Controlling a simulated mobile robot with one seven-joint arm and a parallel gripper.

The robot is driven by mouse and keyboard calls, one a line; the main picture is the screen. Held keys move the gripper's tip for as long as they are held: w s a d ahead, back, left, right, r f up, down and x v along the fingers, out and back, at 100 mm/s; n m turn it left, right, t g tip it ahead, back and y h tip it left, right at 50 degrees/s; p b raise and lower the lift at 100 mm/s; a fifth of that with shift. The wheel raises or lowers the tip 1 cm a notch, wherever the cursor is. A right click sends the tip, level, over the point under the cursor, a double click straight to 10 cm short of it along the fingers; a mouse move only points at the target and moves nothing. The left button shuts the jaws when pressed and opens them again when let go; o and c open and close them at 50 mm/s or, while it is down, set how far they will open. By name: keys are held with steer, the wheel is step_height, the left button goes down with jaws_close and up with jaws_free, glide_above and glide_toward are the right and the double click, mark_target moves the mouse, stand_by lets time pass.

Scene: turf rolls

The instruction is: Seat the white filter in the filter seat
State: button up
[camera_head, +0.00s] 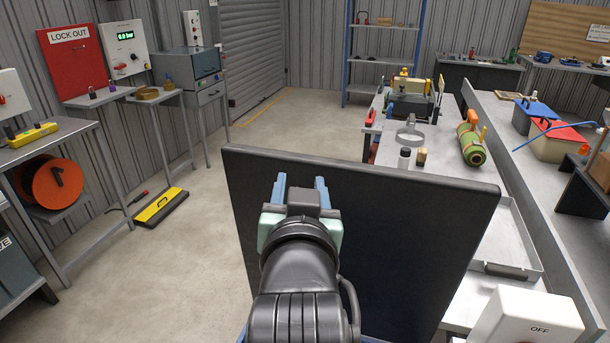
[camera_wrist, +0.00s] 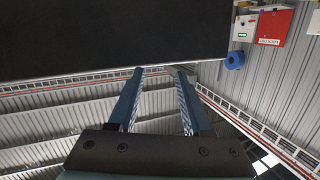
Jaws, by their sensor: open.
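My gripper (camera_head: 300,187) is open and empty, its two blue fingers raised in front of a large dark panel (camera_head: 410,220). In the wrist view the fingers (camera_wrist: 160,76) stand apart with nothing between them. I cannot make out a white filter or a filter seat for certain in either view. A small dark cylinder with a whitish top (camera_head: 404,157) stands on the bench beyond the panel, well away from my gripper. A grey ring-shaped part (camera_head: 409,134) is just behind it. The panel hides part of the bench.
A green roll with an orange handle (camera_head: 470,146) lies on the right bench. A shallow metal tray (camera_head: 515,245) and a white OFF switch box (camera_head: 528,318) are nearer. The floor at left centre is mostly clear.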

steer(key=s+r+t, duration=0.5)
steer(key=s+r, duration=0.2)
steer(key=r, duration=0.6)
steer(key=s+r+n+t, duration=0.1)
steer(key=s+r+t, duration=0.5)
steer(key=r, duration=0.8)
steer(key=shift+s+d, duration=0.3)
steer(key=shift+s, duration=0.75)
steer(key=shift+a, duration=0.1)
